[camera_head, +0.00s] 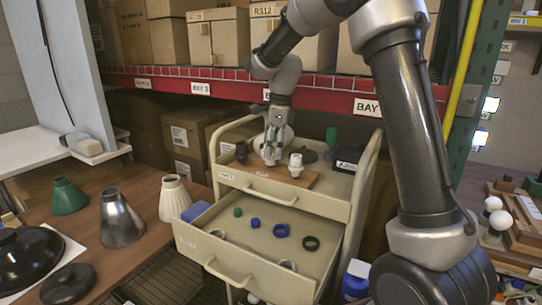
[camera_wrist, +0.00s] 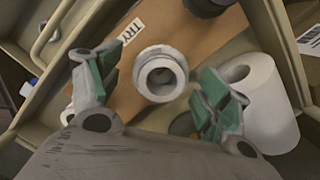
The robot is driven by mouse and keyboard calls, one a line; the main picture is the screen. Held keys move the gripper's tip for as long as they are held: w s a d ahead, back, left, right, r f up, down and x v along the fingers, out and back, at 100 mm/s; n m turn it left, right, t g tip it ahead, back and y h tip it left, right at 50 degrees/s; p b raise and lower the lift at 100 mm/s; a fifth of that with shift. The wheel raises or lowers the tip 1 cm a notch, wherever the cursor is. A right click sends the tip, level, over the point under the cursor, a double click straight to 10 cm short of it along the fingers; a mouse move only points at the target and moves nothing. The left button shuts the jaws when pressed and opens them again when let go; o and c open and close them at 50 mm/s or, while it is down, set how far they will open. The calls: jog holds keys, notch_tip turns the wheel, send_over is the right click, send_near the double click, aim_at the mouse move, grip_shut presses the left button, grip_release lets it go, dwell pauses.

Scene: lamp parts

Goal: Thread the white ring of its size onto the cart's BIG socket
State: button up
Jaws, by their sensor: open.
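My gripper (camera_head: 270,155) is low over the wooden board (camera_head: 308,179) on the cart's top. In the wrist view its green-padded fingers (camera_wrist: 156,92) are spread apart. Between and beyond them is a white round piece (camera_wrist: 143,80) with a stepped rim and a central hole, over the board. I cannot tell whether it is a socket alone or a ring around one. The socket size labels are not readable.
The cart's open drawer (camera_head: 262,262) holds a green ring (camera_head: 238,212), a blue ring (camera_head: 281,230), a black ring (camera_head: 311,243) and pale rings (camera_head: 288,265). A black box (camera_head: 347,157) and green bottle (camera_head: 331,137) stand near the board. Lamp shades (camera_head: 121,218) are on the left table.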

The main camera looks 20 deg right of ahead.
notch_tip(320, 180, up, 12)
jog(key=d, duration=0.2)
jog(key=s+d+r+n+t, duration=0.1)
jog(key=s+d+r+n, duration=0.2)
jog(key=s, duration=0.5)
jog(key=s+d+n+t, duration=0.1)
jog(key=s+d+n, duration=0.3)
jog(key=s+n, duration=0.25)
jog(key=s+d+f+n, duration=0.1)
jog(key=s+f+n, duration=0.1)
jog(key=s, duration=0.4)
jog(key=s+d+f+n+t+h, duration=0.1)
jog(key=s+d+f+n, duration=0.1)
jog(key=s+n, duration=0.3)
jog(key=s+d+f+n+t, duration=0.1)
jog(key=s+d+f+n, duration=0.1)
jog(key=s, duration=0.6)
jog(key=shift+s+d+f+n+h, duration=0.25)
jog(key=shift+f+n+h, duration=0.15)
jog(key=shift+f+n, duration=0.55)
jog(key=shift+r, duration=0.15)
